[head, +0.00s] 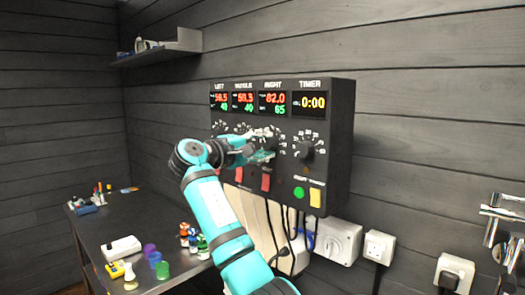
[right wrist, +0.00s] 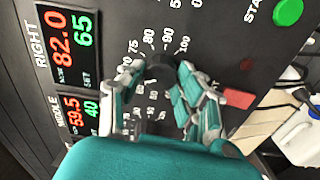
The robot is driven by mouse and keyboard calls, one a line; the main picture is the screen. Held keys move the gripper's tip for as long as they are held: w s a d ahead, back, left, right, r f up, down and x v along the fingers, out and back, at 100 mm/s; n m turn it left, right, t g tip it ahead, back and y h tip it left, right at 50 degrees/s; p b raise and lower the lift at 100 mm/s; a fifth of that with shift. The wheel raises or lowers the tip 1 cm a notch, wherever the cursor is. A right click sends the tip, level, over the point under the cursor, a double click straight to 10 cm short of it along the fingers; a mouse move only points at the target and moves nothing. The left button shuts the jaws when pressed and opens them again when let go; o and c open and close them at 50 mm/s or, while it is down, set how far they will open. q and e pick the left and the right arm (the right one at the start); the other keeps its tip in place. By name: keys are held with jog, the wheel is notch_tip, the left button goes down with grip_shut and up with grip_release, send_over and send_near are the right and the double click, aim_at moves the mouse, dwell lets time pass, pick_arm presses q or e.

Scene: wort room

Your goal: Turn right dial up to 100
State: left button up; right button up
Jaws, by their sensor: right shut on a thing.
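The black control panel (head: 340,120) is on the wall, with displays marked left, middle, right and timer. The right display (head: 272,103) reads 82.0 in red and 65 in green; it also shows in the right wrist view (right wrist: 68,38). My right gripper (head: 264,150) is at the panel below that display. In the right wrist view my right gripper (right wrist: 160,95) has its fingers on both sides of the dark right dial (right wrist: 160,70) and is shut on it. The fingers partly hide the dial and its number scale. My left gripper is not in view.
Red switches (head: 266,181) sit below the dials. Cables hang under the panel. A dark table (head: 125,220) at lower left holds small bottles.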

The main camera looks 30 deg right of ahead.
jog(key=m+b, duration=0.1)
jog(key=m, duration=0.2)
jog(key=shift+m, duration=0.4)
jog(key=m+b, duration=0.1)
jog(key=m, duration=0.2)
jog(key=shift+m, duration=0.3)
jog(key=m, duration=0.3)
jog(key=shift+m+b, duration=0.3)
jog(key=shift+m, duration=0.1)
jog(key=m, duration=0.3)
jog(key=shift+m, duration=0.3)
jog(key=m, duration=0.3)
jog(key=shift+m+b, duration=0.3)
jog(key=shift+b, duration=0.1)
jog(key=m, duration=0.3)
jog(key=shift+m, duration=0.3)
jog(key=m, duration=0.3)
jog(key=shift+r+m+b, duration=0.1)
jog(key=shift+m+b, duration=0.2)
jog(key=shift+m, duration=1.7)
